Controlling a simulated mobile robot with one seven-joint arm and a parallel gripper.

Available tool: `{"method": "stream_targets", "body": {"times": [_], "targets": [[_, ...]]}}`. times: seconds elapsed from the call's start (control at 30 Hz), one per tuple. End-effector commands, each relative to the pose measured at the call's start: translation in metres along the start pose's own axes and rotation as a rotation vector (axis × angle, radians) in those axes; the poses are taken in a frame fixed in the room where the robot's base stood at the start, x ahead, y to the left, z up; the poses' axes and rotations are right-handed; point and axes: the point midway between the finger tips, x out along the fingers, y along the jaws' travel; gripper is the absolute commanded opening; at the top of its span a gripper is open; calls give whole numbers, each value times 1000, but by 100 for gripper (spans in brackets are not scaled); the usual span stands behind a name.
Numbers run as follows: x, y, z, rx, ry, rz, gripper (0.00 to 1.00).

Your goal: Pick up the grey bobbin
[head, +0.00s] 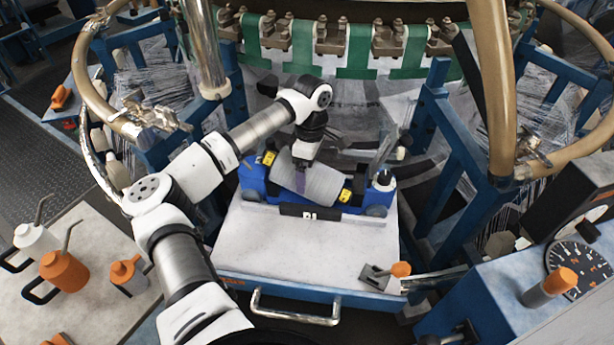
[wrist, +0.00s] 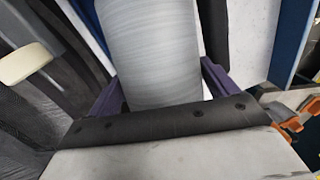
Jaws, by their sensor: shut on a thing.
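The grey bobbin (head: 322,186) is a wide grey cylinder lying tilted in a blue holder (head: 252,178) with yellow-marked blocks. In the wrist view the bobbin (wrist: 158,50) fills the upper middle, between the purple fingers of my gripper (wrist: 165,92). The jaws are shut on the bobbin. The far finger is hidden in the head view. I cannot tell whether the bobbin touches the holder beneath it.
The holder stands on a pale table (head: 290,245) with a metal handle (head: 294,308) at its front. A small metal part with an orange knob (head: 400,269) lies at the table's right. Blue loom posts flank both sides. Orange and white cans (head: 64,270) stand on the left bench.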

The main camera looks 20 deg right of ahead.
Motion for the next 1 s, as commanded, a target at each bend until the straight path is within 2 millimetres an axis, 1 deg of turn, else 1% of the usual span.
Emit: {"method": "stream_targets", "body": {"times": [0.03,0.07,0.1,0.37,0.47,0.57,0.67,0.77,1.0], "targets": [[-2,0,0,0,0,2,38],[-2,0,0,0,0,2,32],[-2,0,0,0,0,2,31],[-5,0,0,0,0,2,31],[-11,-1,-1,0,1,2,31],[-22,-2,-1,0,2,4,31],[-39,-5,-1,-1,3,5,31],[-59,-8,-1,-1,3,6,31],[-121,-17,0,0,3,6,31]]}}
